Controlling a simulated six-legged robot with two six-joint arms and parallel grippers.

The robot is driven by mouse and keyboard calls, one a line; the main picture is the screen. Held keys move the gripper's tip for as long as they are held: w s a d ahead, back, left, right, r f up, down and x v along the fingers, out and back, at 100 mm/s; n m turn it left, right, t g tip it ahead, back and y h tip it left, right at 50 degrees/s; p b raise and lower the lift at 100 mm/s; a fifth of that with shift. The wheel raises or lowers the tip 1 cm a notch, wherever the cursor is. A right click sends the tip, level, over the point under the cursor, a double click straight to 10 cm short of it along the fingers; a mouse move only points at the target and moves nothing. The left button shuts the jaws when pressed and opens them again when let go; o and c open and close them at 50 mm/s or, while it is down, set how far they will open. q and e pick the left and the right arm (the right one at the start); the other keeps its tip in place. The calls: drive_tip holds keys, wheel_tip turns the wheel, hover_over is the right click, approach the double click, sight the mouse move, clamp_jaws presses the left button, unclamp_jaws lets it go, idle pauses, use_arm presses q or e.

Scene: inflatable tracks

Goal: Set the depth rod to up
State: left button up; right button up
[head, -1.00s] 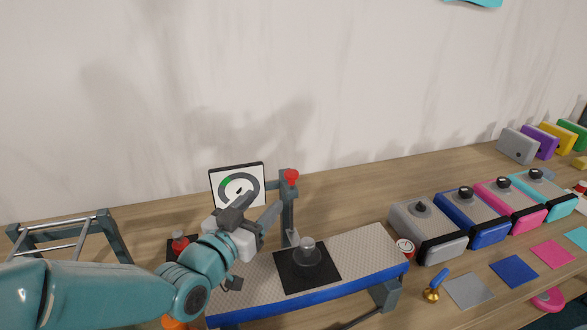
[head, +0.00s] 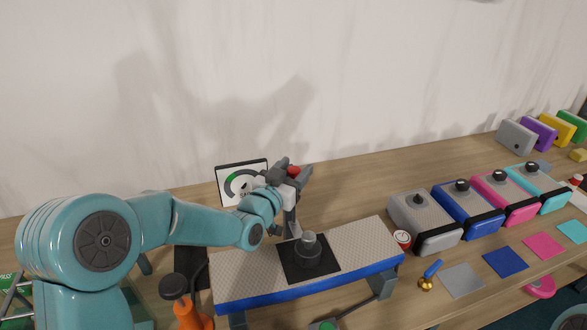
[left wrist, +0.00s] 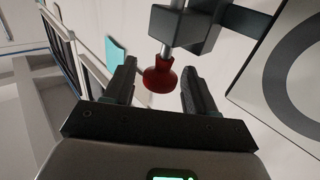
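The depth rod's red knob (head: 293,171) shows at the top of the dark post behind the padded bench in the head view. It is partly hidden by my left gripper (head: 291,175). In the left wrist view the red knob (left wrist: 160,75) sits at the end of a metal rod (left wrist: 171,38) that passes through a grey block (left wrist: 184,28). My left gripper (left wrist: 158,70) is open, with one finger on each side of the knob. Gaps show between the knob and both fingers. My right gripper is not in view.
A gauge panel (head: 229,184) stands just left of the post. Grey, blue, pink and turquoise boxes stand to the right. An orange-based dark knob (head: 188,312) is at lower left.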

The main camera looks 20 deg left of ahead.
use_arm(q)
drive_tip(key=shift+d, duration=0.1)
clamp_jaws()
drive_tip(key=shift+w+r, duration=0.15)
drive_tip(key=shift+r, duration=2.25)
drive_tip(key=shift+o, duration=0.3)
unclamp_jaws()
drive_tip(key=shift+s+f, duration=0.15)
drive_tip(key=shift+s, duration=0.1)
drive_tip(key=s+a+b, duration=0.3)
drive_tip(key=s+b, duration=0.3)
drive_tip(key=s, duration=0.9)
drive_tip(key=shift+s, duration=0.4)
drive_tip(key=shift+a+r, duration=0.1)
drive_tip(key=shift+r, duration=0.1)
